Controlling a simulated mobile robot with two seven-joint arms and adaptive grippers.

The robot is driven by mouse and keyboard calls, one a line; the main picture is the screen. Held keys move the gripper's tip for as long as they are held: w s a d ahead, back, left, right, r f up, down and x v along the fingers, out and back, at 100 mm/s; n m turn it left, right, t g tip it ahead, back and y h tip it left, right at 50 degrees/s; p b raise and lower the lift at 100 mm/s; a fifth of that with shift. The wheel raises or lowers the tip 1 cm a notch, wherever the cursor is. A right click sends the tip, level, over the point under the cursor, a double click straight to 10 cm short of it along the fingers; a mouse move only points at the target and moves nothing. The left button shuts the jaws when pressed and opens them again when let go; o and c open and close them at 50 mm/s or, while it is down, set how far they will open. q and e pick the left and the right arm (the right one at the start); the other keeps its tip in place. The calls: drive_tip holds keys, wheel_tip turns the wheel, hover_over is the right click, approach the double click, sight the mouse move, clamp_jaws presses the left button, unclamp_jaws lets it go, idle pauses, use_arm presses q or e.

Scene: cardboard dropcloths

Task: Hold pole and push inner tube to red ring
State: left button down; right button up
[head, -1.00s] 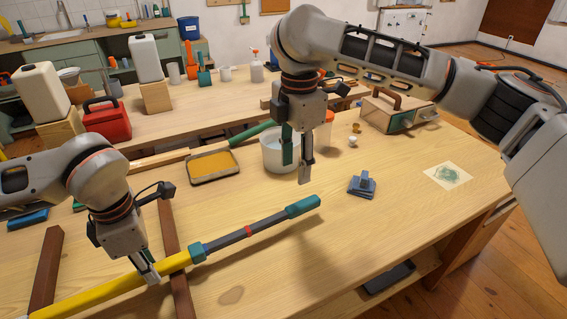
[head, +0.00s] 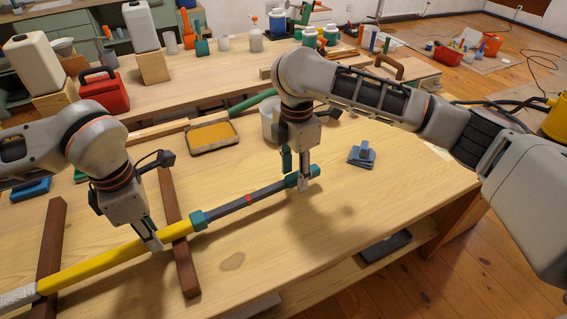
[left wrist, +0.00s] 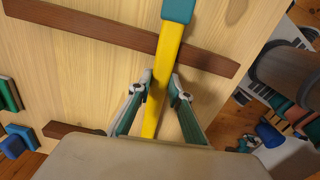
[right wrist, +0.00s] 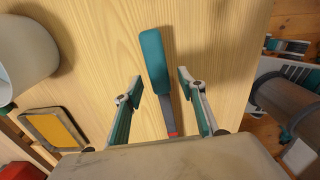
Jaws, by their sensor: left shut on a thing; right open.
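The yellow pole (head: 95,261) lies slanted across two dark wood strips, and a teal collar (head: 197,221) joins it to a grey inner tube (head: 226,208). A red ring (head: 249,199) is on the tube, apart from the collar. A teal end piece (head: 313,172) caps the far right end. My left gripper (head: 152,243) is shut on the yellow pole left of the collar; the pole runs between its fingers in the left wrist view (left wrist: 161,88). My right gripper (head: 298,180) is open at the teal end piece; the end piece (right wrist: 154,62) shows between its spread fingers.
The dark wood strips (head: 180,262) lie on the light table (head: 330,225). A blue-grey block-like object (head: 362,155) stands right of the tube's end. A tray with yellow content (head: 211,136) and a white bucket (head: 268,124) are behind. The table in front of the tube is clear.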

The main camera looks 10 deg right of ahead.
sight(258, 193)
clamp_jaws()
drive_tip(key=shift+a, duration=0.15)
drive_tip(key=shift+s+a, duration=0.25)
drive_tip(key=shift+a, duration=0.55)
drive_tip(key=shift+s+a, duration=0.3)
drive_tip(key=shift+a, duration=0.5)
drive_tip(key=shift+s+a, duration=0.25)
drive_tip(key=shift+a, duration=0.65)
drive_tip(key=shift+s+a, duration=0.25)
drive_tip(key=shift+a, duration=0.4)
drive_tip(key=shift+s+a, duration=0.2)
drive_tip(key=shift+a, duration=0.5)
drive_tip(key=shift+s+a, duration=0.25)
drive_tip(key=shift+a, duration=0.4)
drive_tip(key=shift+o, duration=2.4)
unclamp_jaws()
